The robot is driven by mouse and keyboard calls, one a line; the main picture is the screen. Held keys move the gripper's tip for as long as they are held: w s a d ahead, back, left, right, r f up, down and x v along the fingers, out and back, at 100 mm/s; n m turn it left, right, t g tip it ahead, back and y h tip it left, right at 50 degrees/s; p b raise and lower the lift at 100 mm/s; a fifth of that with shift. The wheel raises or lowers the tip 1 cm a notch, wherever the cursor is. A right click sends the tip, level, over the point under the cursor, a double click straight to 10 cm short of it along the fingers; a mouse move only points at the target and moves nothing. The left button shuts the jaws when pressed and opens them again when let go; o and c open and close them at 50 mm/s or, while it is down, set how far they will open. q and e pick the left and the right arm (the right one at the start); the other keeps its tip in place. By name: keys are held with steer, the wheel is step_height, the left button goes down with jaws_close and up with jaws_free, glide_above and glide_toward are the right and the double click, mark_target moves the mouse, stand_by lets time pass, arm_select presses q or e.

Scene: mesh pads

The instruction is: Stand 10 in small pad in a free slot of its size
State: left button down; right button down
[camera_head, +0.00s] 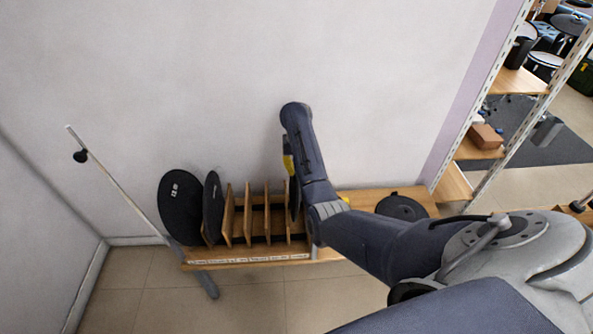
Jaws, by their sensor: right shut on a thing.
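My right gripper (291,168) is in front of the wall above the right part of the wooden slotted rack (248,215). It is shut on a thin dark pad (294,198), seen almost edge-on and partly hidden by my arm. The pad is upright, at the rack's right-hand slots. I cannot tell whether it touches the rack's base. The slots in the middle of the rack, between upright wooden dividers, look empty. My left gripper is not in view.
A large black pad (180,205) and a narrower-looking black pad (212,207) stand at the rack's left end. A round black pad (402,207) lies on the bench (362,196) at right. A thin pole (112,180) stands left; shelving (485,150) is right.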

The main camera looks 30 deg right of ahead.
steer(key=shift+r, duration=3.5)
steer(key=w+a+r, duration=0.3)
steer(key=w+a, duration=0.1)
steer(key=a, duration=0.4)
steer(key=shift+w+h, duration=0.15)
steer(key=shift+h, duration=0.25)
steer(key=shift+g, duration=0.3)
steer(key=shift+h, duration=0.3)
step_height(320, 180, down, 19)
steer(key=shift+r, duration=0.2)
stand_by(0.4)
